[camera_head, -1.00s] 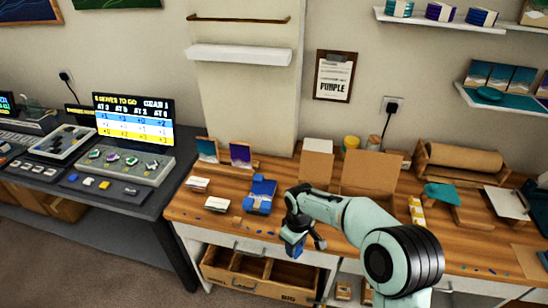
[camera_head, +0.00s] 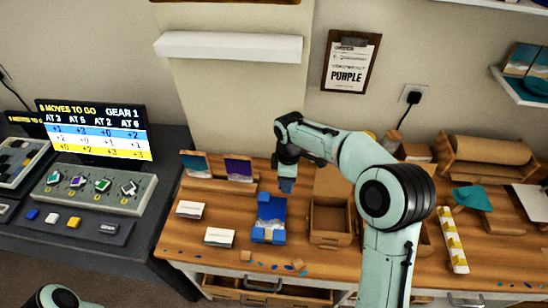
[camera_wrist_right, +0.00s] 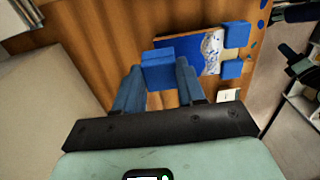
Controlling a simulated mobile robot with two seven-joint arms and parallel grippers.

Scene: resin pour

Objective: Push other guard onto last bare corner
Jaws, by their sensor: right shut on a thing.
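A blue picture panel (camera_head: 270,212) lies on the wooden bench, with blue guards on its two front corners, left (camera_head: 258,234) and right (camera_head: 279,237). In the right wrist view, the panel (camera_wrist_right: 212,50) shows these guards at right, and a blue block covers part of its other end. My right gripper (camera_head: 287,178) is at the panel's back right end, pointing down. It is shut on a blue guard (camera_wrist_right: 158,73), which also shows below the fingers in the head view (camera_head: 287,186). I cannot tell whether this guard touches the panel. My left gripper is out of view.
A yellow-and-white strip (camera_head: 452,240) lies farther right. Blue bits litter the front edge.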

